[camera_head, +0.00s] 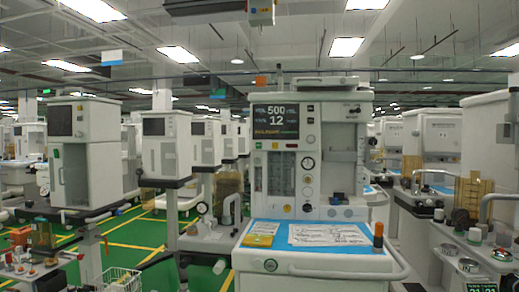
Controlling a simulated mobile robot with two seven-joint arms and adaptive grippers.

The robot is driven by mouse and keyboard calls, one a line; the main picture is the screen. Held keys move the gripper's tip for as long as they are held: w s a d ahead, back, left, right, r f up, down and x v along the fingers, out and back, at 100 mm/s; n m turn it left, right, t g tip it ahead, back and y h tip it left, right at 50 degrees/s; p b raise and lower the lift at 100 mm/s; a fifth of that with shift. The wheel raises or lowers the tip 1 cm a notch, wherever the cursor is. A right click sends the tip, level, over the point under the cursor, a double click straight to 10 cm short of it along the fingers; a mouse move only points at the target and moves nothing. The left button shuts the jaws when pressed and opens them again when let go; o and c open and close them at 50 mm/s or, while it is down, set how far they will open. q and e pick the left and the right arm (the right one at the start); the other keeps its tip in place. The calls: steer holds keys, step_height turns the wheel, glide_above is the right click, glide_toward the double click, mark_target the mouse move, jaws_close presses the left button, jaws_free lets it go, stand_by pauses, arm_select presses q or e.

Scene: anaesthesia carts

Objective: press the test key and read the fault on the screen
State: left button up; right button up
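An anaesthesia cart (338,150) stands straight ahead in the head view. Its dark screen (275,121) at the upper left of the front shows "500" and "12" in large white figures. Smaller blue text sits beside them, and a short yellow line below is too small to read. Small keys and knobs are on the panel around the screen and below it. I cannot tell which is the test key. Neither of my grippers shows in this view.
A blue work surface (376,248) with papers (328,234) and a yellow card (262,232) juts out below the panel, with a curved rail at its right. Other carts (85,150) stand close on both sides. Green floor (140,233) with yellow lines shows at left.

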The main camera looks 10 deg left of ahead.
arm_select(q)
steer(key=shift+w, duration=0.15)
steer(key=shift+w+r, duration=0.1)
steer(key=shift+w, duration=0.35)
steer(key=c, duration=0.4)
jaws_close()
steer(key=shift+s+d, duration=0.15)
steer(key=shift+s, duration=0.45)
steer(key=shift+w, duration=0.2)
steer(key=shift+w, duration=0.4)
